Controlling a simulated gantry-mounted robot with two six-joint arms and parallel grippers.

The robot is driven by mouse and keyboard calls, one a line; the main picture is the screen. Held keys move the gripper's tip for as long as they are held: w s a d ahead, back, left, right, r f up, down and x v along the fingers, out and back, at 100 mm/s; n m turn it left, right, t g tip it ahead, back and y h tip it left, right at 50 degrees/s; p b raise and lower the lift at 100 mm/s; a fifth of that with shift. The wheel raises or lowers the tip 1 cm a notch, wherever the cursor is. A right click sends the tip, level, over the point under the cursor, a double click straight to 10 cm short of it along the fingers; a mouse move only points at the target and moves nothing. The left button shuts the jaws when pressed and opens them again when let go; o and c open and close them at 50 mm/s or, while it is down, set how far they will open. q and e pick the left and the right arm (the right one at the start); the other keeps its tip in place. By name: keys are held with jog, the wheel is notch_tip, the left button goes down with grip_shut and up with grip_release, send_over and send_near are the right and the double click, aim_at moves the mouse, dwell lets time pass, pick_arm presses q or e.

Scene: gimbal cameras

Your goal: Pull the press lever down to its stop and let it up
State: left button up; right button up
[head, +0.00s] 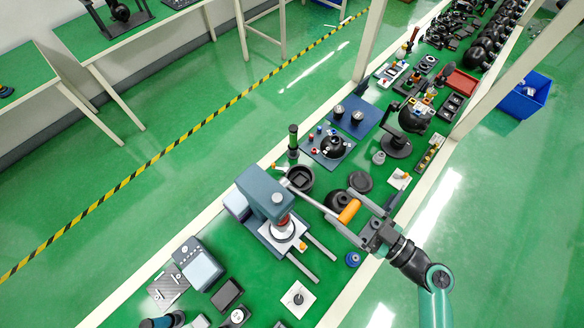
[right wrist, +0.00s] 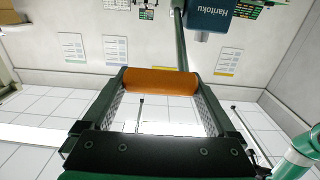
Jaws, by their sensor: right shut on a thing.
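The press (head: 265,190) has a blue-grey head on a column and a base on the green bench. Its metal lever (head: 310,195) runs from the head toward the lower right and ends in an orange grip (head: 349,212). My right gripper (head: 352,210) is shut on this grip, one finger at each end. In the right wrist view the orange grip (right wrist: 160,81) spans between the fingertips of my right gripper (right wrist: 160,88), and the press head (right wrist: 209,15) shows at the top. My left gripper is not in view.
Round dark parts (head: 361,181) and a blue plate (head: 355,117) with fittings lie beyond the press. A grey device (head: 199,268) and small parts stand at the near left. A white square pad (head: 298,299) lies in front. The bench is crowded.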

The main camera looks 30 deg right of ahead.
jog(key=shift+f, duration=0.25)
jog(key=r+p, duration=0.1)
jog(key=w+r+p, duration=0.1)
jog(key=shift+a+r, duration=0.1)
jog(key=shift+r, duration=0.3)
jog(key=shift+w+a+r+p, duration=0.15)
jog(key=shift+w+r+p, duration=0.3)
jog(key=shift+r+p, duration=0.35)
jog(key=shift+w+r, duration=0.2)
jog(key=shift+r, duration=0.15)
jog(key=shift+w, duration=0.15)
